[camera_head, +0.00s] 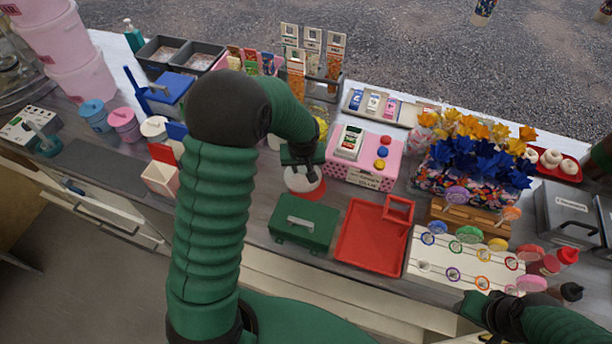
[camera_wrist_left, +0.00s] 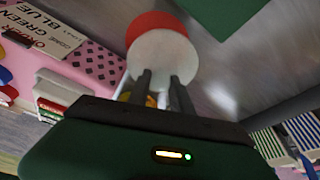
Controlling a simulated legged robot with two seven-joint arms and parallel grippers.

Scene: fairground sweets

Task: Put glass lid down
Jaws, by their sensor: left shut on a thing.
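My left gripper (camera_head: 309,178) reaches down to the counter between the pink dotted box and the green case. It is shut on a pale round piece, which I take for the glass lid (camera_wrist_left: 163,55). A red round part (camera_wrist_left: 153,24) shows at the pale piece's far side in the left wrist view. In the head view the red and pale piece (camera_head: 305,187) is partly hidden by the gripper. I cannot tell whether it touches the counter. My right gripper (camera_head: 472,303) is at the lower right edge, its jaws unclear.
The pink box (camera_head: 347,174) with coloured buttons stands right of the left gripper. The green case (camera_head: 304,222) and red tray (camera_head: 372,240) lie in front. A lollipop board (camera_head: 430,262) is further right. Several tubs and boxes stand left, partly behind my arm.

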